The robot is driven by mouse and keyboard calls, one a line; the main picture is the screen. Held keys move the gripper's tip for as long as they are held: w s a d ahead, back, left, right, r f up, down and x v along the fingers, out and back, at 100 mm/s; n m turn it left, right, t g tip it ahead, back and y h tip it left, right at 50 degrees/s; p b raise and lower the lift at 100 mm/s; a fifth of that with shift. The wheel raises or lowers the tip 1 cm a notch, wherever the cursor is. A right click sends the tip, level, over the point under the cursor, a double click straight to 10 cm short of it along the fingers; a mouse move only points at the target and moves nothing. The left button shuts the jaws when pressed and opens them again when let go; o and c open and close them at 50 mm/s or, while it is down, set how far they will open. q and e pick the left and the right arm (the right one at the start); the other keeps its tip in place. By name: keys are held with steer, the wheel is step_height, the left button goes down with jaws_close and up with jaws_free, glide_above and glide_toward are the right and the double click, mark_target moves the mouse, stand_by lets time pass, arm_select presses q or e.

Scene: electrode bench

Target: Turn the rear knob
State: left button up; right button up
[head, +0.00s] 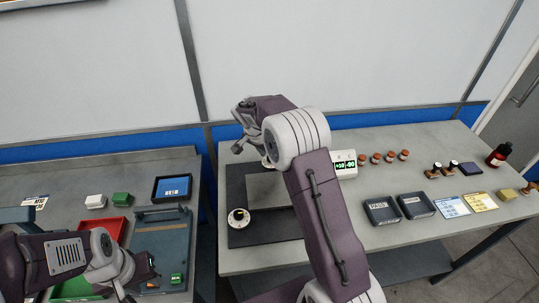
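A white round knob with a dark top (238,215) sits at the front left of a dark plate (235,180) on the right bench. A flat grey block (275,190) lies on the same plate, partly behind my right arm. My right arm reaches over the bench, and its gripper (242,140) is above the rear left of the plate.
A white meter with green digits (345,164) stands right of my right arm. Two dark boxes (397,207), cards and several brown-topped pieces lie further right.

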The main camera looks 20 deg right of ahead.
steer(key=v, duration=0.9)
